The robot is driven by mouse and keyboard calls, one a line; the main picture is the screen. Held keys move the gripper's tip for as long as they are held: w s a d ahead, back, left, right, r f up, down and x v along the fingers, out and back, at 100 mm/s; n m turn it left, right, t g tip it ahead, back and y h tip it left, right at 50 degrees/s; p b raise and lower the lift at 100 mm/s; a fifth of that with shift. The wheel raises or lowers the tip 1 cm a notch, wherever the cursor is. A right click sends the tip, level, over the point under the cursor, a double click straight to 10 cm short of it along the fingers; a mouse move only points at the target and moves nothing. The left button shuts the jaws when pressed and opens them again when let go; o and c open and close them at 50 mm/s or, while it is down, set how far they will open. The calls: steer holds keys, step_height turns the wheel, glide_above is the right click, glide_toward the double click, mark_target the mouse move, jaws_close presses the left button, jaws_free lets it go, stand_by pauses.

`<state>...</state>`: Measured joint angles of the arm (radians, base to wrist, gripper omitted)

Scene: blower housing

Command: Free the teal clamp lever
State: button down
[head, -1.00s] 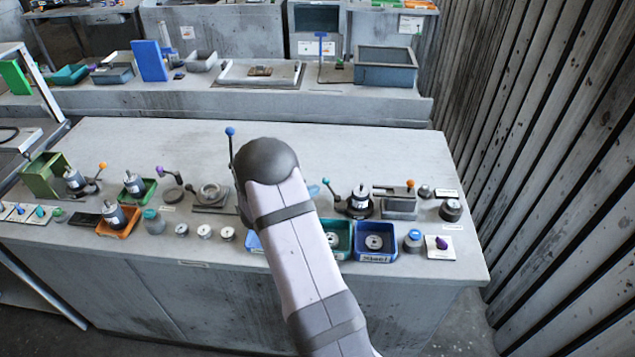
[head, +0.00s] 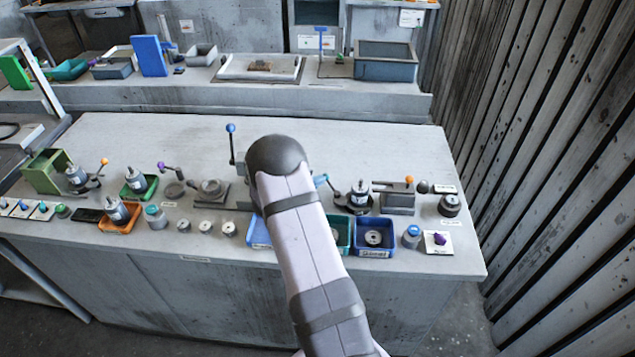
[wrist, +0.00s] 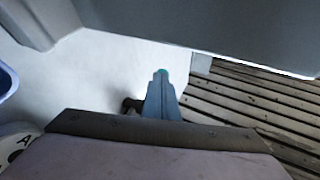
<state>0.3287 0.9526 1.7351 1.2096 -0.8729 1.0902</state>
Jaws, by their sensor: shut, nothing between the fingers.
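The teal clamp lever (head: 333,190) stands at a dark round clamp base (head: 358,208) holding a silver motor, right of my arm in the head view. Its dark rod leans up and left towards its knob. My gripper's pale blue fingers (head: 320,181) show just past my arm, at the lever's knob. In the wrist view the shut blue fingers (wrist: 161,98) have the teal knob (wrist: 161,73) showing at their tips. Contact cannot be told. The fingers hold nothing. My arm hides part of the bench left of the lever.
A grey block with an orange-knobbed lever (head: 408,180) stands close right of the clamp. Blue (head: 373,251) and green (head: 344,247) trays lie in front. A tall blue-knobbed lever (head: 231,128) rises left of my arm.

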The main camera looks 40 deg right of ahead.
mark_target(326, 174)
steer(key=shift+w+d+b, duration=0.2)
steer(key=shift+d+b, duration=0.2)
steer(key=shift+b, duration=0.35)
steer(key=shift+w+d+f+b, duration=0.1)
steer(key=shift+d+b, duration=0.3)
steer(key=shift+b, duration=0.4)
steer(key=shift+w+d+b, duration=0.1)
steer(key=shift+d+b, duration=0.55)
steer(key=shift+b, duration=0.1)
